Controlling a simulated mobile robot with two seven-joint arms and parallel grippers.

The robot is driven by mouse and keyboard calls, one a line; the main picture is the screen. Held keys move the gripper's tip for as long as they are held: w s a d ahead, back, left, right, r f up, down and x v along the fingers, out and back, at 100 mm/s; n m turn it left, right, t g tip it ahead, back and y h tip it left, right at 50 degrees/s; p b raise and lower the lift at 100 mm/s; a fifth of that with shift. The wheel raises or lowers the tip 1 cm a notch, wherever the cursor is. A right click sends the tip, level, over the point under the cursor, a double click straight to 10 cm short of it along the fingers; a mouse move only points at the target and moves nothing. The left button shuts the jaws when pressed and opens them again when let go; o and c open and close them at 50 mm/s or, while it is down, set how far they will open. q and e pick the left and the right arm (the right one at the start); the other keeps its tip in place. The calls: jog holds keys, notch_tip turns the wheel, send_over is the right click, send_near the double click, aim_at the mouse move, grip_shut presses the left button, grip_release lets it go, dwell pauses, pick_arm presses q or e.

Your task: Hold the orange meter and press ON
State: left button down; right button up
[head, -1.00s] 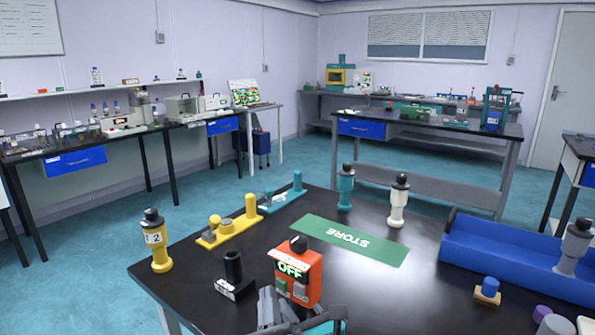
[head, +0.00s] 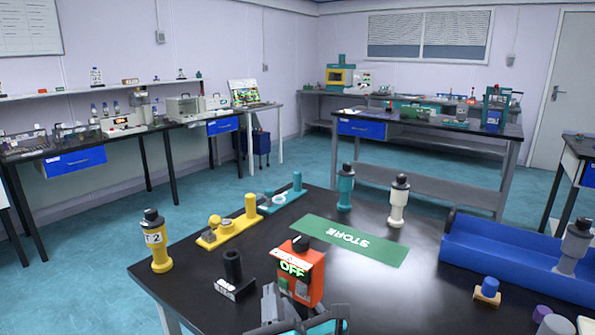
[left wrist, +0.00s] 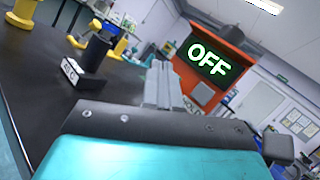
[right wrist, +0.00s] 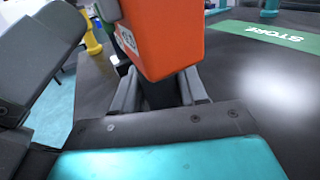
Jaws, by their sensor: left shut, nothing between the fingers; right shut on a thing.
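The orange meter (head: 316,277) is upright above the near part of the black table, with a black knob on top and a lit display reading OFF. It also shows in the left wrist view (left wrist: 238,42) and right wrist view (right wrist: 170,42). My right gripper (right wrist: 162,95) is shut on the meter's dark lower part, below the orange body. My left gripper (left wrist: 160,75) is shut and empty. In the head view its fingertips (head: 276,292) are at the meter's lower left front, covering the left button; I cannot tell whether they touch. The right button (head: 302,288) shows.
A black cylinder on a labelled base (head: 233,272) stands left of the meter. A yellow bottle (head: 160,255) is at the left edge. A blue tray (head: 500,250) is at the right.

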pick_arm(q)
jog(key=shift+w+d+r, duration=0.2)
jog(key=shift+w+d, duration=0.25)
jog(key=shift+d, duration=0.1)
dwell(0.6)
jog(key=shift+s, duration=0.1)
jog(key=shift+s+a+r, duration=0.1)
jog(key=shift+s+a, duration=0.4)
jog(key=shift+s, duration=0.3)
jog(key=s+a, duration=0.4)
jog(key=shift+s, duration=0.4)
jog(key=shift+f, duration=0.2)
dwell(1.8)
